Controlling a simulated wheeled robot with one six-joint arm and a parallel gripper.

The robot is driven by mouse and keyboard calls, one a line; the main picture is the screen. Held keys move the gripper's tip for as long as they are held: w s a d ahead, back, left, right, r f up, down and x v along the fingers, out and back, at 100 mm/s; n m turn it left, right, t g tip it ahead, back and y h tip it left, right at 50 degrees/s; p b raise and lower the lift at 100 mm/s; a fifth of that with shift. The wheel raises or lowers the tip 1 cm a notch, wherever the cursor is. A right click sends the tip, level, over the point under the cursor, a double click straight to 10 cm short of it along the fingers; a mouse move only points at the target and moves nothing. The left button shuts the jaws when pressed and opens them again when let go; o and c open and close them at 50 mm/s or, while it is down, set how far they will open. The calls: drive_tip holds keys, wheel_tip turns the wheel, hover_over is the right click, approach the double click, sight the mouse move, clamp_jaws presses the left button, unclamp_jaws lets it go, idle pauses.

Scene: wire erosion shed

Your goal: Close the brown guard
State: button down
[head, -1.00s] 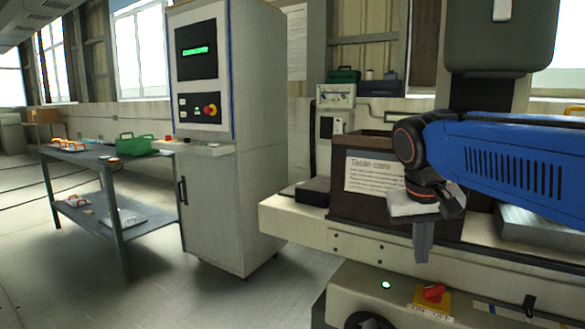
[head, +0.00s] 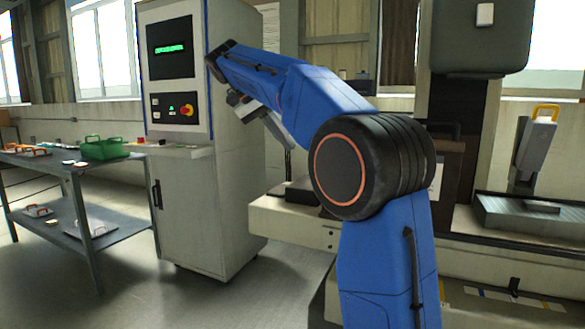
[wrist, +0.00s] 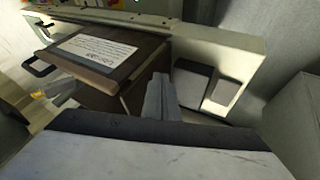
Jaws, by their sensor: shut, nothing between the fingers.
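The brown guard (wrist: 130,62) shows in the wrist view as a brown panel with a printed paper label, and a brown side face is visible below it. A dark handle (wrist: 40,68) sticks out at its left end. In the head view my arm hides most of the guard (head: 455,160); only a brown part shows right of my elbow. My gripper (wrist: 160,92) is shut and empty, its grey fingers appearing in front of the guard's near side in the wrist view. In the head view my gripper (head: 287,140) points down and right, left of my elbow. I cannot tell whether it touches the guard.
A tall grey control cabinet (head: 205,200) stands left of the machine, close behind my forearm in the picture. A workbench (head: 90,165) with a green crate (head: 103,148) is farther left. A grey metal block (head: 530,215) lies on the machine's right side. Open floor lies before the cabinet.

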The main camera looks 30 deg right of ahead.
drive_tip(key=s+d+f, duration=0.3)
drive_tip(key=d+f, duration=0.4)
drive_tip(key=shift+s+d+f, duration=0.2)
drive_tip(key=shift+s+f, duration=0.1)
drive_tip(key=shift+f, duration=0.05)
drive_tip(key=shift+d, duration=0.1)
idle(0.5)
